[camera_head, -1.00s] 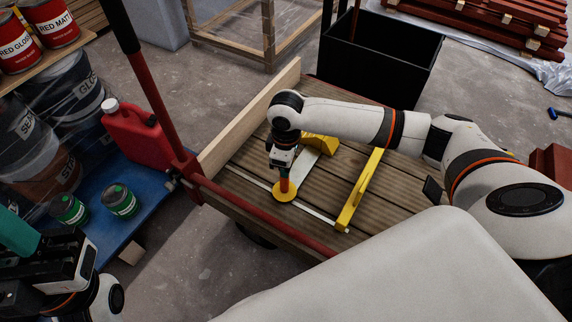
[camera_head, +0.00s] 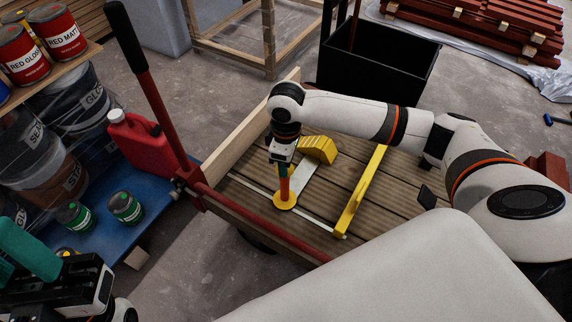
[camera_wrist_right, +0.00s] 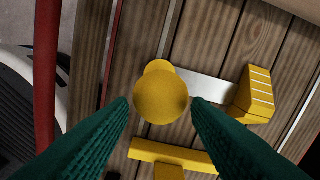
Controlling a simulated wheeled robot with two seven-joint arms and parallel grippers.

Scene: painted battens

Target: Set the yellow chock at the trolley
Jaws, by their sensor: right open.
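A yellow stepped chock (camera_head: 318,149) lies on the slatted wooden trolley deck (camera_head: 400,178), at one end of a pale flat strip (camera_head: 303,178). It also shows in the right wrist view (camera_wrist_right: 256,95). A yellow-orange upright post (camera_head: 285,188) with a round foot stands at the strip's other end; whether these parts are joined is unclear. My right gripper (camera_head: 284,172) points down over the post. In the right wrist view its open green fingers stand either side of the post's round yellow top (camera_wrist_right: 160,97).
A yellow raised bar (camera_head: 360,195) stands on the deck right of the post. A red pole (camera_head: 160,105) with a black grip rises at the deck's left corner. A red can (camera_head: 145,147) and paint tins stand on a blue pallet (camera_head: 105,235). A black bin (camera_head: 380,60) is behind.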

